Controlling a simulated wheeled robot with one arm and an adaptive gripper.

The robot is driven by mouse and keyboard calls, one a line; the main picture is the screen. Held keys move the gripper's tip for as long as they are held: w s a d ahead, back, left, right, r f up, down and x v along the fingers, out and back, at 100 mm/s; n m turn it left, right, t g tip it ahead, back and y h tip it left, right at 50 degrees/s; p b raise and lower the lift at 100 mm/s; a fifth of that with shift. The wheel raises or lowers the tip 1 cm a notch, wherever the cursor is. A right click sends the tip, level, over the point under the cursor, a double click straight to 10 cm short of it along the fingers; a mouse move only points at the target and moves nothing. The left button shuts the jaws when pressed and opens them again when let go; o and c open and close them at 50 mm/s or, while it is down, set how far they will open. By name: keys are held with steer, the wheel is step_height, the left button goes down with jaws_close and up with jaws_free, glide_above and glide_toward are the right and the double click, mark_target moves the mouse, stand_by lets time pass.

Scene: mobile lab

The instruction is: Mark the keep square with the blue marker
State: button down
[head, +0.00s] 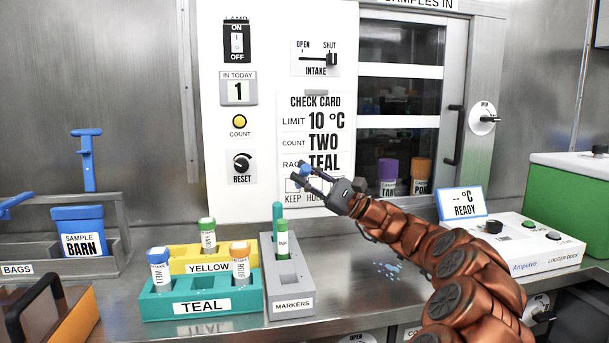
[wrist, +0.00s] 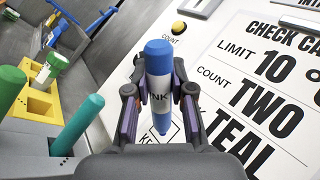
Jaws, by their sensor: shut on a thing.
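My gripper (head: 322,178) is shut on the blue marker (head: 324,163) in front of the check card (head: 316,110). In the wrist view the marker (wrist: 159,58) stands between the two fingers (wrist: 160,95), with a blue cap end, a white label and a blue lower end. The keep square (head: 292,185) is at the card's lower left, beside a second box that my gripper partly hides. In the wrist view the keep square (wrist: 176,138) is a thin outline behind the marker's lower end. I cannot tell whether the marker touches the card or whether ink is there.
A grey markers block (head: 291,304) holds a teal and a green marker below. A teal rack (head: 160,306) and a yellow rack (head: 185,262) with labelled tubes stand left of it. A logger dock (head: 530,248) is at the right.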

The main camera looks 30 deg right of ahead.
steer(key=shift+w+d+p, duration=0.35)
steer(key=shift+w+p, duration=0.35)
steer(key=shift+a, duration=0.15)
